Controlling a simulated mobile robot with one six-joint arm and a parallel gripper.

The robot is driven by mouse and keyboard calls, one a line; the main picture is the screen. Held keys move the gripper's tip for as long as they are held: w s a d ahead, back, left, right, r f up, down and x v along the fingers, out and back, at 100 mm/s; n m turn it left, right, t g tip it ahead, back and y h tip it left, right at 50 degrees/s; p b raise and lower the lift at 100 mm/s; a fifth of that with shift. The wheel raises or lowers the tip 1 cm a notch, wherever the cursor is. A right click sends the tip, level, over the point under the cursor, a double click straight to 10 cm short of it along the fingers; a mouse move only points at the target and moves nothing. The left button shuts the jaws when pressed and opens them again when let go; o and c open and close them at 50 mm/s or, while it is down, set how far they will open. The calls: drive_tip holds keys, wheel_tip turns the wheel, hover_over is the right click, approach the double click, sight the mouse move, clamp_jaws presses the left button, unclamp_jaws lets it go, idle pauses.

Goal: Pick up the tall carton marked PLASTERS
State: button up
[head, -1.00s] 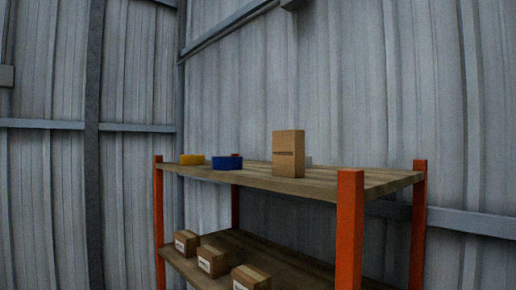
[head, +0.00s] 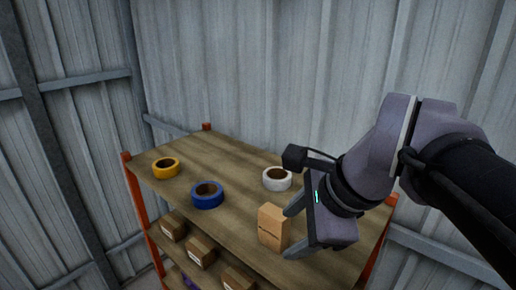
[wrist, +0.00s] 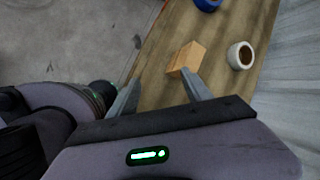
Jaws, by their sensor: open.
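A tall plain brown carton (head: 272,227) stands upright on the top shelf (head: 230,228); a dark line crosses its face, but I can read no PLASTERS marking. My gripper (head: 289,232) is open and empty just right of the carton in the head view, with its fingers pointing towards it. In the wrist view the carton (wrist: 186,58) lies just beyond the fingertips of my gripper (wrist: 160,78), closer to the right finger, which overlaps its near edge. I cannot tell whether that finger touches it.
A white tape roll (head: 277,179) stands behind the carton. A blue roll (head: 207,195) and a yellow roll (head: 166,168) lie to the left. Several small labelled boxes (head: 201,251) sit on the lower shelf. Orange posts (head: 137,205) edge the rack; a corrugated wall (head: 270,80) stands behind.

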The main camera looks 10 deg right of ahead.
sight(278, 214)
drive_tip(key=w+d+r+m+y, duration=0.1)
drive_tip(key=w+d+r+m, duration=0.35)
drive_tip(key=m, duration=0.35)
drive_tip(key=x, duration=0.4)
drive_tip(key=s+a+x, duration=0.1)
drive_tip(key=x, duration=0.1)
drive_tip(key=shift+w+a+f, duration=0.15)
drive_tip(key=shift+a+f, duration=0.05)
drive_tip(key=shift+f, duration=0.2)
drive_tip(key=b+x, duration=0.1)
drive_tip(key=x, duration=0.1)
drive_tip(key=b+x, duration=0.2)
drive_tip(key=shift+w+d, duration=0.15)
drive_tip(key=shift+w, duration=0.15)
drive_tip(key=shift+w+f, duration=0.25)
drive_tip(key=b+x, duration=0.3)
drive_tip(key=x, duration=0.2)
drive_tip(key=shift+s, duration=0.1)
drive_tip(key=shift+w, duration=0.25)
drive_tip(key=shift+r, duration=0.15)
drive_tip(key=shift+s+r, duration=0.1)
drive_tip(key=shift+s, duration=0.15)
drive_tip(key=c, duration=0.6)
clamp_jaws()
